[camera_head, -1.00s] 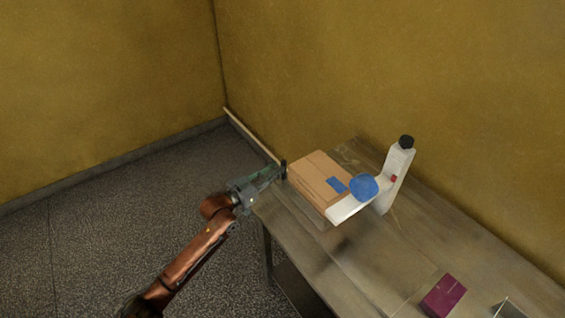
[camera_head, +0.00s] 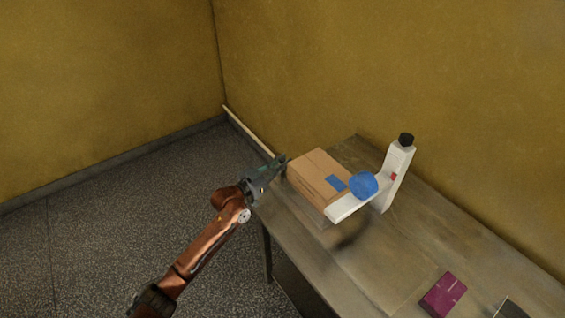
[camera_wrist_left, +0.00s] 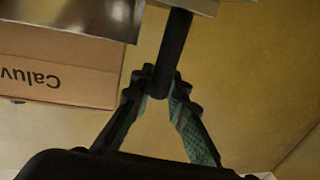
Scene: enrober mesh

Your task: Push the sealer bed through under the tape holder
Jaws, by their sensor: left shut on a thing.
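A brown cardboard box (camera_head: 315,174) with a blue tape strip (camera_head: 336,183) on it sits at the far left end of the table. The white tape holder (camera_head: 350,205) has a black-topped upright and carries a round blue tape roll (camera_head: 363,186) at the box's right end. The sealer bed cannot be made out clearly beneath the box. My left gripper (camera_head: 281,161) is at the box's left end. In the left wrist view my left gripper (camera_wrist_left: 163,88) is shut on a black bar-like handle (camera_wrist_left: 175,45), beside the box (camera_wrist_left: 55,70) with its upside-down lettering. My right gripper is not in view.
The wooden table (camera_head: 385,265) runs along the yellow wall, with bare room in front of the tape holder. A purple box (camera_head: 443,293) lies near its lower right part, beside a dark object (camera_head: 512,308) cut by the frame. Open floor lies left.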

